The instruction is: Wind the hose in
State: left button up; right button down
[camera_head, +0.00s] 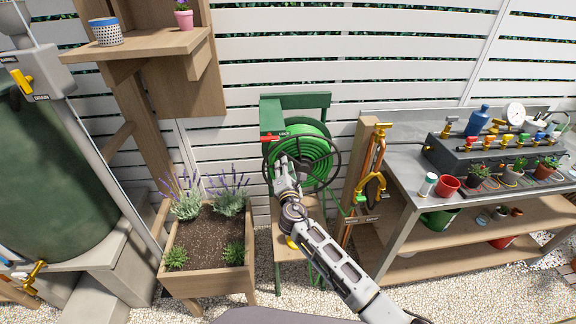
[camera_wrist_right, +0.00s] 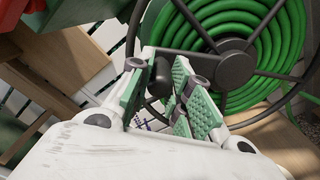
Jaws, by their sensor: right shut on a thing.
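The green hose (camera_head: 312,148) lies coiled on a reel in a green stand (camera_head: 296,101) against the fence; the coils fill much of the wrist view (camera_wrist_right: 285,50). A black spoked wheel (camera_head: 338,163) fronts the reel, and its dark hub (camera_wrist_right: 235,68) shows in the wrist view. My right gripper (camera_head: 280,163) is at the left side of the wheel. In the wrist view, its green-padded fingers (camera_wrist_right: 175,90) are around a black knob (camera_wrist_right: 159,78) near the rim. A red lever (camera_head: 272,137) sits on the stand, left of the coils. My left gripper is out of view.
A planter with lavender (camera_head: 206,282) stands left of the reel. A wooden post with a brass tap (camera_head: 381,128) and a yellow-black fitting (camera_head: 373,190) stands right of it. A potting bench (camera_head: 405,190) is further right.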

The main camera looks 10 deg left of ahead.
jog(key=shift+a+f, duration=0.1)
dwell(0.4)
jog(key=c, duration=1.3)
grip_release()
jog(key=shift+v, duration=3.75)
jog(key=shift+f, duration=0.1)
